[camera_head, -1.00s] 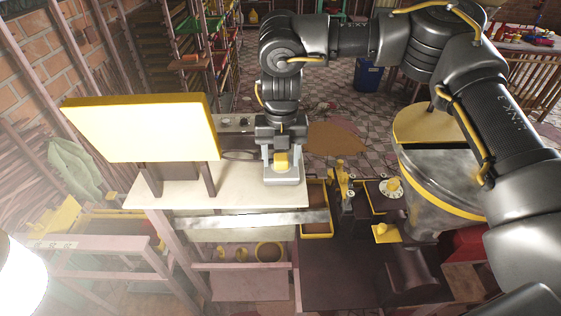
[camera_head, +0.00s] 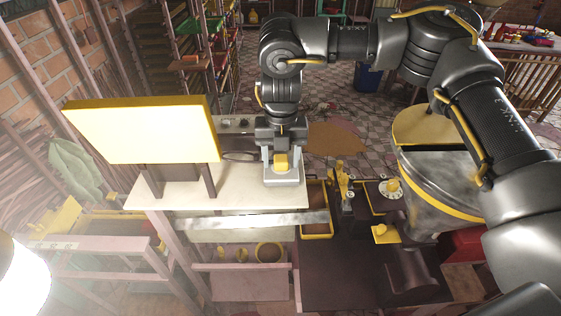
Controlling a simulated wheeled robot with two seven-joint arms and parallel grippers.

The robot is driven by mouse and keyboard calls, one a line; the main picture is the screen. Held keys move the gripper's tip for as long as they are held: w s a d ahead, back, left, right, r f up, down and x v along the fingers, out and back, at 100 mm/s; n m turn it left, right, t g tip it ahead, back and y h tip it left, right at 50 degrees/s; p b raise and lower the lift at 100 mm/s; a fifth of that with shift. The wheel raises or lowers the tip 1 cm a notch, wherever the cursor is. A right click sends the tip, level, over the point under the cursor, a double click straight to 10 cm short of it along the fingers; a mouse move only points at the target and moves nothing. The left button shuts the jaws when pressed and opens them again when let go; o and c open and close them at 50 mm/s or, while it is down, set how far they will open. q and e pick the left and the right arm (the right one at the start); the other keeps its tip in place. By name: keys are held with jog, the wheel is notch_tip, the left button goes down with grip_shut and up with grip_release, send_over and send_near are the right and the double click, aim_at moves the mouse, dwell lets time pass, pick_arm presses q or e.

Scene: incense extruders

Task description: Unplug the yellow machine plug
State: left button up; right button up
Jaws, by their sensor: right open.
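The yellow plug (camera_head: 281,161) sits upright on a small grey socket base (camera_head: 282,179) at the right end of the pale tabletop (camera_head: 230,196). My right gripper (camera_head: 281,155) points down over it, with its fingers on either side of the plug. The gripper is open. I cannot tell whether the fingers touch the plug. The plug's far side is hidden by the gripper. My left gripper is not in view.
A large yellow panel (camera_head: 141,131) on dark legs stands on the tabletop, left of my gripper. A round metal drum (camera_head: 440,180) with a yellow rim stands at right. A dark machine table (camera_head: 350,265) with yellow parts lies at front right.

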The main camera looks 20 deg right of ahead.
aim_at(281, 158)
jog(key=shift+c, duration=0.2)
grip_shut()
jog(key=shift+r, duration=0.15)
jog(key=shift+r+p, duration=2.8)
jog(key=shift+r, duration=0.05)
